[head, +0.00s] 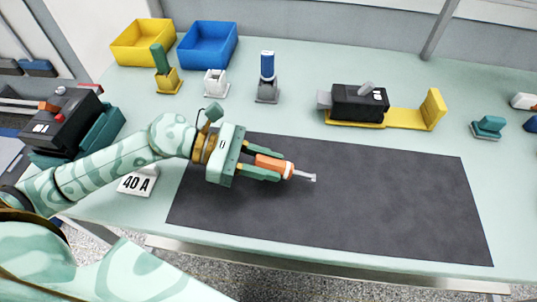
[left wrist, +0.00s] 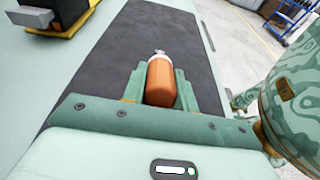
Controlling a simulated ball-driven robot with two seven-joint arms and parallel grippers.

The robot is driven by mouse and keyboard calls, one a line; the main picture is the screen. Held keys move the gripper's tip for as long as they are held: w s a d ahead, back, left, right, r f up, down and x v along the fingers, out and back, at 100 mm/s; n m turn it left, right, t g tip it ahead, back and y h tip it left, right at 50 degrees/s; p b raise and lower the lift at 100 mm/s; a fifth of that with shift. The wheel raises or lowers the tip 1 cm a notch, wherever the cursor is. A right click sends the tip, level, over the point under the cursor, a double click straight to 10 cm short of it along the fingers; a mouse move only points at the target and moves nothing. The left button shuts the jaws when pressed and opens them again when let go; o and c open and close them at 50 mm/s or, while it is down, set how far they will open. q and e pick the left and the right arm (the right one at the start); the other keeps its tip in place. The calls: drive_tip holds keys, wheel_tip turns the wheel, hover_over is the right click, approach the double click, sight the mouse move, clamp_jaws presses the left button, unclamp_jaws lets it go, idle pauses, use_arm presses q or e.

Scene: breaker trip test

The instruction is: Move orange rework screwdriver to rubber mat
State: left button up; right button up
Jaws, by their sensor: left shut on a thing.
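The orange screwdriver (head: 272,166) is between the fingers of my left gripper (head: 266,165), which is shut on its handle. Its metal shaft points right in the head view. The handle also shows in the left wrist view (left wrist: 161,82), between the green fingers (left wrist: 160,90). The screwdriver is over the left part of the dark rubber mat (head: 370,200), which also shows in the left wrist view (left wrist: 115,65). I cannot tell whether the screwdriver touches the mat. My right gripper is not in view.
A black breaker (head: 358,103) in a yellow fixture (head: 410,118) stands behind the mat. Yellow (head: 143,46) and blue (head: 207,46) bins are at the back left, with several small holders in front. A "40 A" card (head: 137,184) stands left of the mat. The mat's right part is clear.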

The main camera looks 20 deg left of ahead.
use_arm(q)
drive_tip(key=shift+f+b, duration=0.3)
drive_tip(key=shift+f, duration=0.4)
drive_tip(key=o, duration=1)
drive_tip(key=shift+o, duration=0.2)
drive_tip(key=p+v, duration=0.3)
drive_tip(key=v, duration=1.2)
drive_tip(key=shift+a+r, duration=0.1)
drive_tip(key=shift+r, duration=0.05)
drive_tip(key=shift+s+a, duration=0.15)
drive_tip(key=shift+a, duration=0.4)
